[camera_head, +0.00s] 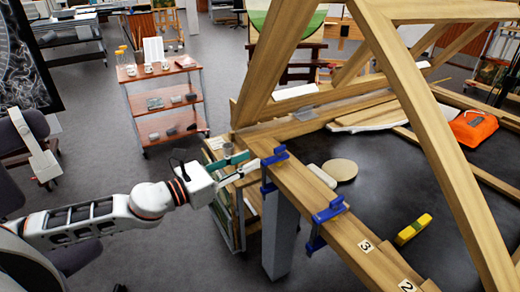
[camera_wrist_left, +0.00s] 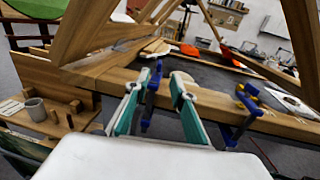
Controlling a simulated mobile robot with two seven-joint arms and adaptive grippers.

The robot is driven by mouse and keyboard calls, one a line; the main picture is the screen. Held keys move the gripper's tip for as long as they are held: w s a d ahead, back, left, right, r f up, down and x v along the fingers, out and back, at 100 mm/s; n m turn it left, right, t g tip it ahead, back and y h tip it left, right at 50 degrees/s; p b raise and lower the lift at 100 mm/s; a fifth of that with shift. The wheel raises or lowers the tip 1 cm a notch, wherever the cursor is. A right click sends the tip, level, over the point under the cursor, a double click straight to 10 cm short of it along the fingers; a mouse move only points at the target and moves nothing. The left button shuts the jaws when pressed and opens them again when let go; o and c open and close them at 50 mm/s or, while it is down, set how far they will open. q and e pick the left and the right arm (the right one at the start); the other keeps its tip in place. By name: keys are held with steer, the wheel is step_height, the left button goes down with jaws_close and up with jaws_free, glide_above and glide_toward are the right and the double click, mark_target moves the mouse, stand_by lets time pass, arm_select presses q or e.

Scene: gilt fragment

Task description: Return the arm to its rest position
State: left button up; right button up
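My left arm reaches in from the left in the head view. Its left gripper (camera_head: 255,164) has teal finger pads and is open, with its fingertips close to a blue clamp (camera_head: 273,157) on the near corner of the wooden frame (camera_head: 310,185). In the left wrist view the two fingers of the gripper (camera_wrist_left: 162,88) stand apart. The blue clamp (camera_wrist_left: 152,88) shows between them, and nothing is clearly held. I cannot tell whether the fingers touch the clamp. My right gripper is not in view.
A second blue clamp (camera_head: 329,211) sits farther along the beam. Large slanted timbers (camera_head: 430,110) rise over the table. A yellow tool (camera_head: 413,229) and an orange case (camera_head: 473,127) lie beyond. A shelf cart (camera_head: 165,104) stands behind; a small shelf with a grey cup (camera_wrist_left: 36,109) is close by.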

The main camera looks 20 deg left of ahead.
arm_select(q)
steer(key=s+d+f+n+g+y+p, duration=0.15)
steer(key=s+f+n, duration=0.25)
steer(key=f+n, duration=0.65)
steer(key=s+d+f+n+y, duration=0.2)
steer(key=s+f+n+y, duration=0.15)
steer(key=f+n, duration=0.65)
steer(key=s+d+f+n+g, duration=0.1)
steer(key=s+f+n, duration=0.6)
steer(key=s+n, duration=0.1)
steer(key=s+d+f+n+g+y, duration=0.1)
steer(key=s+f+n+g, duration=0.1)
steer(key=s+f+n, duration=0.5)
steer(key=shift+s+d+n+y+p, duration=0.35)
steer(key=shift+s+n, duration=0.2)
steer(key=shift+n, duration=0.7)
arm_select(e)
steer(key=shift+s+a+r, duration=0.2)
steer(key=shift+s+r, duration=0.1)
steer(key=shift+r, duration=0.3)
arm_select(q)
steer(key=shift+r, duration=0.1)
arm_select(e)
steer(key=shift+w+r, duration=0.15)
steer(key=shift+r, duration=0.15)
